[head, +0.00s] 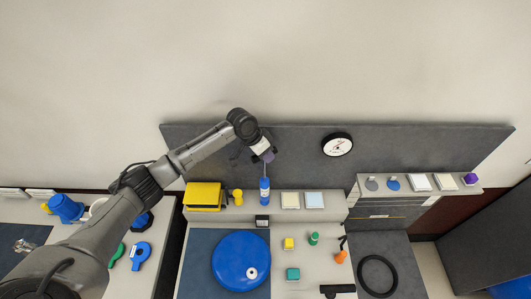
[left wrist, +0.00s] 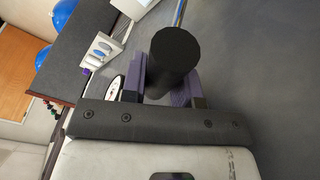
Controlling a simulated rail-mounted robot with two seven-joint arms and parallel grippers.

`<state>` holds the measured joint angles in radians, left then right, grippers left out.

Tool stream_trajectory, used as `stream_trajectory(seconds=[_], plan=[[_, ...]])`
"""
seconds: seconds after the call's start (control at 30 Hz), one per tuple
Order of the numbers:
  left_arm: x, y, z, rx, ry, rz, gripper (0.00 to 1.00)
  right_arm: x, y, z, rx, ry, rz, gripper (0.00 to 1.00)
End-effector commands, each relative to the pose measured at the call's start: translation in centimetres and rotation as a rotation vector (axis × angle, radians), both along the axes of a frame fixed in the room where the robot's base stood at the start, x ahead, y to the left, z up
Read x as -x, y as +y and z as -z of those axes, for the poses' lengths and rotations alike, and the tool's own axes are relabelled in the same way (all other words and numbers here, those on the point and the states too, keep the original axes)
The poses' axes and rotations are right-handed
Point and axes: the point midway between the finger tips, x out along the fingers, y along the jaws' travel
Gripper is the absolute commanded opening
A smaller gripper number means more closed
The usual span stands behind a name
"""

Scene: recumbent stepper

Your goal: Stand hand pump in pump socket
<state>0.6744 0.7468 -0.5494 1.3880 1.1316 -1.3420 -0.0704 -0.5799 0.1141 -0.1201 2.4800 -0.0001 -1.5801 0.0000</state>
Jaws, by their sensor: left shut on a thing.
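The hand pump (head: 264,190) has a blue body and a thin grey rod that rises to my left gripper (head: 266,155). It looks upright or nearly so, in front of the shelf's back panel. In the left wrist view my left gripper (left wrist: 172,85) has its purple-lined fingers shut on a thick black cylinder (left wrist: 176,50), which looks like the pump's handle. The pump's lower end is at the shelf in the head view; I cannot tell if it touches. A small black block (head: 262,220) below it may be the pump socket, but I cannot be sure. My right gripper is not in view.
The shelf (head: 335,213) holds a yellow bin (head: 203,195), a yellow cylinder (head: 237,197) and pale pads (head: 302,200) close to the pump. A round dial (head: 337,145) is on the back panel. Below are a blue disc (head: 235,262), small coloured pieces and a black ring (head: 377,275).

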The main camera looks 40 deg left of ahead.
Motion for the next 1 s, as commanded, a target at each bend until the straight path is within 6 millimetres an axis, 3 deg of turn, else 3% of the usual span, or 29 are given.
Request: stream_trajectory(seconds=[1.0], plan=[[0.00,0.00,0.75,0.000,0.000,-0.001,0.00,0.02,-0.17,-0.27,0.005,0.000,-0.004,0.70]])
